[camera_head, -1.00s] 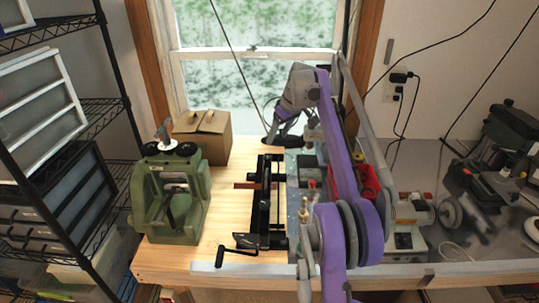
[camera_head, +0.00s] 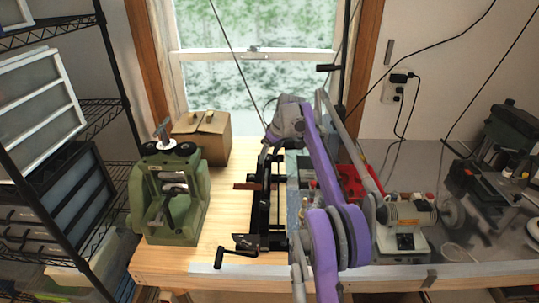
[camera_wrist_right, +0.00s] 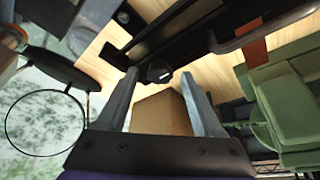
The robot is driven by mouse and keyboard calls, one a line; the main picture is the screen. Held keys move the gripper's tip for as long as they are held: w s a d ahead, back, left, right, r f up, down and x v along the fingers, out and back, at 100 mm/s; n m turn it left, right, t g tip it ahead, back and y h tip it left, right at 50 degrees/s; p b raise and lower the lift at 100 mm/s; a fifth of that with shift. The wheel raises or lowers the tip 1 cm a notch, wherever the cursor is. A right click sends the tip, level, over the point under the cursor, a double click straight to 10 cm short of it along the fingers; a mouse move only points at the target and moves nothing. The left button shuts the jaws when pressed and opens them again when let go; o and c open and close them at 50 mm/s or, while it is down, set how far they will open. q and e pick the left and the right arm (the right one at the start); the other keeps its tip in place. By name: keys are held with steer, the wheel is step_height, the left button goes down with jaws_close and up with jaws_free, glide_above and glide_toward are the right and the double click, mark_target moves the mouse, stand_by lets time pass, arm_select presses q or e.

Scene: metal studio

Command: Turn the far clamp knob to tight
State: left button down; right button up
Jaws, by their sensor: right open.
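The black clamp frame (camera_head: 265,215) lies on the wooden workbench, with a crank handle (camera_head: 236,243) at its near end. In the right wrist view, a dark faceted knob (camera_wrist_right: 158,73) with a small white mark shows at the clamp's far end. My right gripper (camera_wrist_right: 158,80) is open, with one finger on either side of the knob in the picture; I cannot tell whether they touch it. In the head view, my right gripper (camera_head: 272,137) is over the clamp's far end and hides the knob there. My left gripper is not in view.
A green machine (camera_head: 170,200) stands left of the clamp, with a cardboard box (camera_head: 202,137) behind it. To the right are a red object (camera_head: 352,183) and a bench grinder (camera_head: 408,215). The window (camera_head: 255,80) is behind. Bare wood (camera_head: 225,215) lies left of the clamp.

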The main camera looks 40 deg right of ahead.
jaws_close()
